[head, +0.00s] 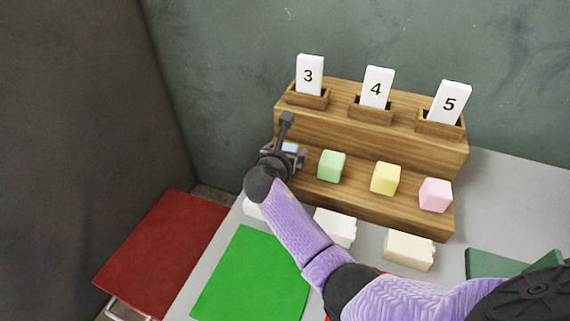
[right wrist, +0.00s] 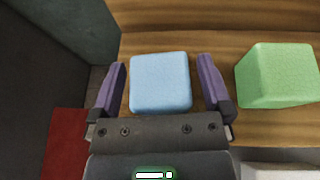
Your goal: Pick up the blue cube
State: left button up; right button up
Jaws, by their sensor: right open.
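The blue cube (right wrist: 160,82) sits on the lower wooden step, between the two open fingers of my right gripper (right wrist: 162,88) in the right wrist view. A small gap shows on each side of it, so the fingers look apart from it. In the head view only a bit of the blue cube (head: 291,148) shows, at the left end of the step, behind my right gripper (head: 296,156). My left gripper is not in view.
A green cube (head: 331,166) stands just right of the blue one, then a yellow cube (head: 385,178) and a pink cube (head: 435,194). Cards 3, 4 and 5 stand on the upper step (head: 335,104). White blocks (head: 409,249) and a green mat (head: 252,280) lie in front.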

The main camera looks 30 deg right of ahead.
jog(key=shift+w+d+f, duration=0.15)
jog(key=shift+w+d, duration=0.1)
jog(key=shift+w, duration=0.05)
jog(key=c, duration=1.1)
